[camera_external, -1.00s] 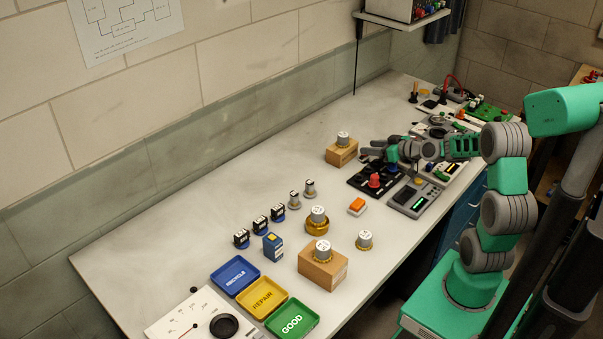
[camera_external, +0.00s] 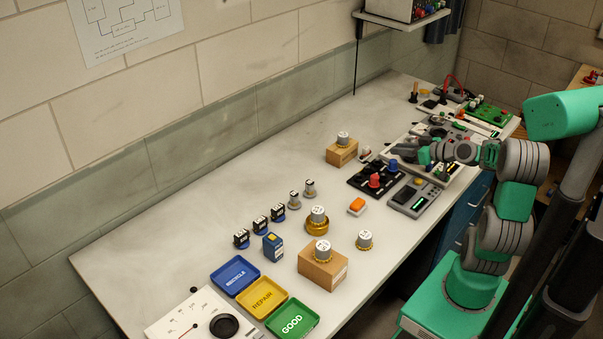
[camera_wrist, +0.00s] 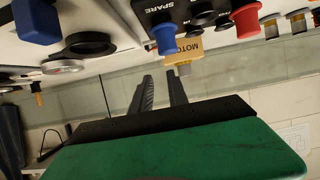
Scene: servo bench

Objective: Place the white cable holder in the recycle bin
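The recycle bin is a shallow blue tray (camera_external: 222,284) lettered RECYCLE, at the left front of the bench beside a yellow and a green tray. It looks empty. I cannot clearly pick out a white cable holder; a small whitish object (camera_external: 365,152) lies behind the black panel in the external view, too small to identify. My gripper (camera_external: 398,151) is above the bench, near the black panel's right end. In the wrist view its two dark fingers (camera_wrist: 160,78) stand apart with nothing visible between them.
A black panel (camera_external: 361,183) with red and blue knobs and a grey meter (camera_external: 413,198) lie near my gripper. A cardboard box (camera_external: 342,155) carries a motor. More motors, a second box (camera_external: 322,269) and dark servos stand toward the trays. The bench's back left is clear.

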